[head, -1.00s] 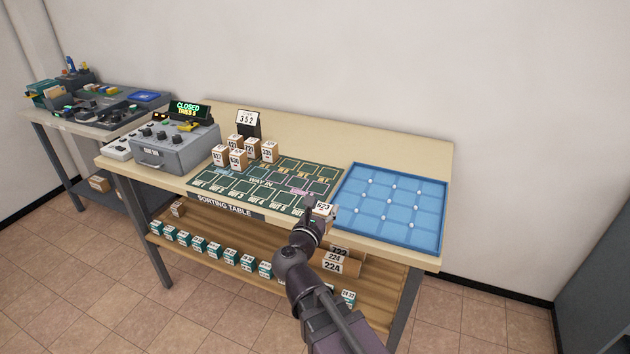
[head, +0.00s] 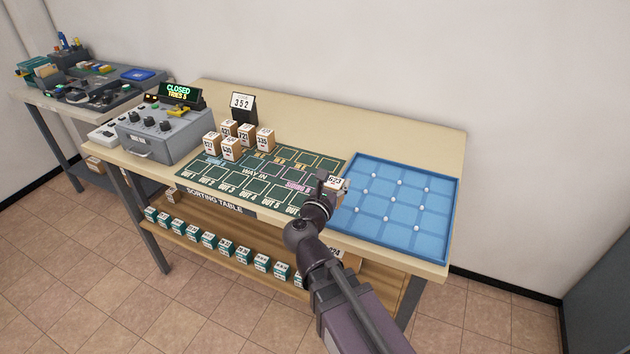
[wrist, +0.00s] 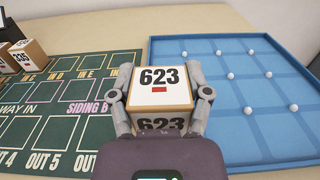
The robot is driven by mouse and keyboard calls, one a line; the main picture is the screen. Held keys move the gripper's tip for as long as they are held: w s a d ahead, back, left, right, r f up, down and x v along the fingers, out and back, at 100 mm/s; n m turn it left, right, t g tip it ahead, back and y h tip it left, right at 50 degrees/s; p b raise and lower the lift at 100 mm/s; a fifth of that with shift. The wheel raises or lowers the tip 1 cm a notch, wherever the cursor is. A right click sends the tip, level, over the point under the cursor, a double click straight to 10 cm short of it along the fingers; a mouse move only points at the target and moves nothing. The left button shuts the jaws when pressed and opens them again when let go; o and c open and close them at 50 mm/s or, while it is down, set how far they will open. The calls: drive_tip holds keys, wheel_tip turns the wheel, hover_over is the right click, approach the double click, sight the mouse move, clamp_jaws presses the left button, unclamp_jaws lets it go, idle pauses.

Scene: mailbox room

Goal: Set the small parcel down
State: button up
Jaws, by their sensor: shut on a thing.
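The small parcel (wrist: 158,88) is a white-topped box marked 623 with a red mark under the number. My gripper (wrist: 160,98) is shut on it, one finger on each side, in the wrist view. In the head view the parcel (head: 337,183) shows at the tip of my gripper (head: 328,187), over the right end of the green sorting mat (head: 232,193) and near the left edge of the blue tray. I cannot tell from these frames how high it is above the table. My gripper hides part of the mat's lower right cells.
The blue tray (head: 449,205) with a grid and small white balls lies on the right. Several parcels (head: 231,149) stand at the mat's back left, before a sign reading 352 (head: 242,102). A grey console (head: 160,133) is further left. Bare tabletop (head: 310,125) lies behind.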

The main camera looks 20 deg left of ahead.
drive_tip(key=shift+s+a, duration=0.15)
drive_tip(key=shift+a, duration=0.05)
drive_tip(key=s+a, duration=0.3)
drive_tip(key=shift+s+a+r, duration=0.15)
drive_tip(key=shift+s+a, duration=0.05)
drive_tip(key=shift+a, duration=0.1)
drive_tip(key=shift+w, duration=0.1)
idle(0.3)
drive_tip(key=w+a, duration=0.1)
drive_tip(key=w, duration=0.4)
drive_tip(key=w+a+f, duration=0.1)
drive_tip(key=w+a, duration=0.1)
drive_tip(key=w, duration=0.3)
drive_tip(key=w+a+b, duration=0.1)
drive_tip(key=w, duration=0.4)
drive_tip(key=shift+w+a+f, duration=0.1)
drive_tip(key=shift+a+f, duration=0.1)
drive_tip(key=shift+f, duration=0.05)
drive_tip(key=shift+f+b, duration=1.8)
drive_tip(key=shift+b, duration=0.1)
drive_tip(key=shift+f, duration=0.15)
